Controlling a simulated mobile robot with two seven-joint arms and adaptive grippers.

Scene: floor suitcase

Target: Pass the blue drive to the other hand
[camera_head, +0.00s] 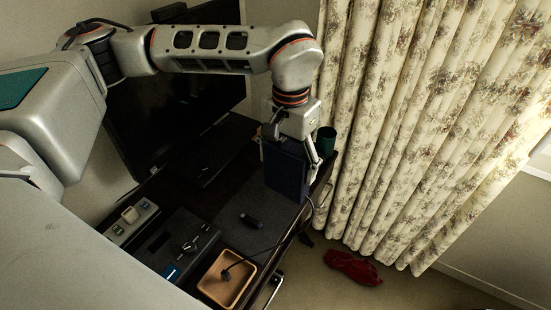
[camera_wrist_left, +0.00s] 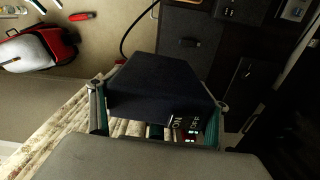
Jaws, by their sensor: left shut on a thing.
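The blue drive (camera_head: 287,172) is a dark navy box, held upright above the right end of the dark desk in the head view. My left gripper (camera_head: 292,150) comes down on it from above and is shut on it, with one finger on each side. In the left wrist view the drive (camera_wrist_left: 160,82) fills the middle, between the two fingers of the left gripper (camera_wrist_left: 158,100). Small white ON and OFF lettering shows below it there. My right gripper is in neither view.
The desk bears a monitor (camera_head: 172,110), a grey mat (camera_head: 262,238) with a small dark stick (camera_head: 251,219), and a wooden tray (camera_head: 212,284) holding a cable. A green cup (camera_head: 327,142) stands behind the drive. A curtain (camera_head: 400,120) hangs right; a red item (camera_head: 352,267) lies on the floor.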

